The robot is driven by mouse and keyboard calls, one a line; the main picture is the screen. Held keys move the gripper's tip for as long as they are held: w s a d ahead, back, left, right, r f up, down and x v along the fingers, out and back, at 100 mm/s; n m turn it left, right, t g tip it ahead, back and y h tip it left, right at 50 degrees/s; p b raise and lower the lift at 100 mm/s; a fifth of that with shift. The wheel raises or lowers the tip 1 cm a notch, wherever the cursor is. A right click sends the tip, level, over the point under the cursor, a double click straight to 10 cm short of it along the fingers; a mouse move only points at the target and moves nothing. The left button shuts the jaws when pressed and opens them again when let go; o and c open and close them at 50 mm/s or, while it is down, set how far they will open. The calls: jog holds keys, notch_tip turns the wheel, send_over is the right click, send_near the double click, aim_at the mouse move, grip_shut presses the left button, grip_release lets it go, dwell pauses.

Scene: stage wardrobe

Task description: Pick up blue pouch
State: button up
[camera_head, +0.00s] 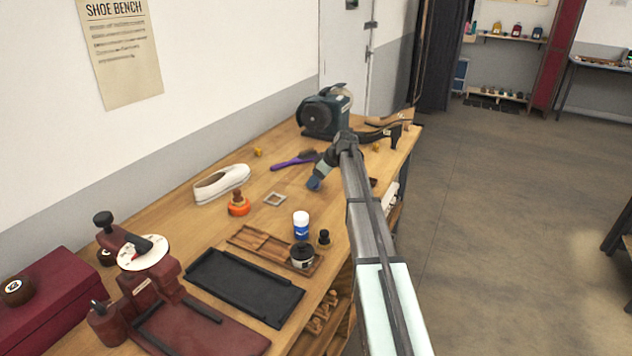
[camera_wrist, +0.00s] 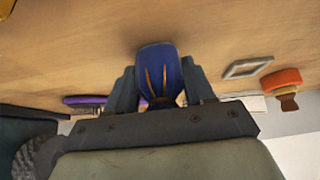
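The blue pouch (camera_head: 314,184) is at the tip of my gripper (camera_head: 322,173) in the head view, over the middle of the wooden bench. In the wrist view, the blue pouch (camera_wrist: 160,68), with thin orange lines on it, sits between the two fingers of my gripper (camera_wrist: 160,88). The fingers press against both its sides, so my gripper is shut on it. Its lower part is hidden behind the gripper body. I cannot tell whether the pouch touches the bench top or hangs just above it.
A grinder (camera_head: 325,112) stands behind. A black tray (camera_head: 245,287) and wooden tray (camera_head: 250,239) lie in front.

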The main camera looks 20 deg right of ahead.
jog(key=c, duration=0.6)
jog(key=shift+r, duration=0.1)
